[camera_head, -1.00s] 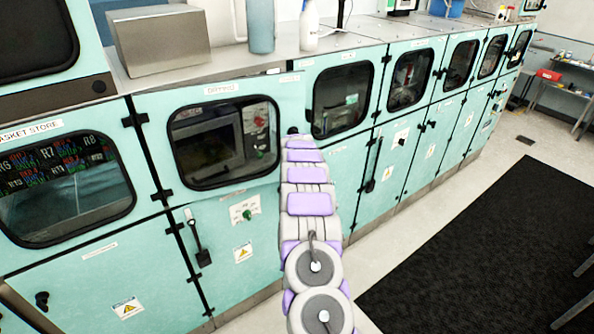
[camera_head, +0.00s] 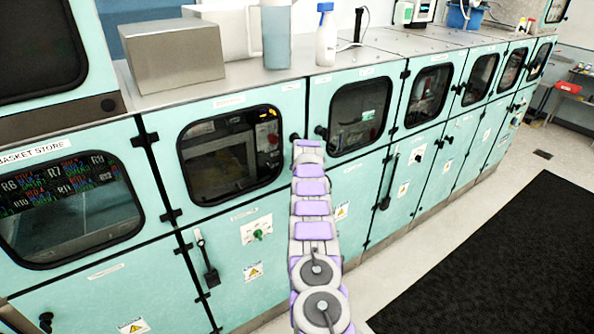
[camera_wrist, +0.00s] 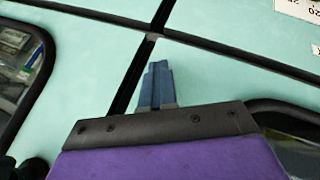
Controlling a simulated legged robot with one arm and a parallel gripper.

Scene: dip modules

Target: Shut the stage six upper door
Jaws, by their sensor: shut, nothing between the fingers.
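A row of mint green cabinets has windowed upper doors; I cannot read a stage number. The upper door (camera_head: 285,95) left of my arm has a dark window and looks flush or nearly flush with its frame. My arm hides part of its right edge. The upper door (camera_head: 392,83) to the right looks shut. In the head view my arm reaches to the seam between these two doors. In the wrist view my gripper (camera_wrist: 157,84) has its blue fingers together and empty, in front of a green panel near crossing black seams. I cannot tell if it touches.
Lower doors with black handles (camera_head: 207,263) are below. Light floor and a black mat (camera_head: 490,260) lie open at the right.

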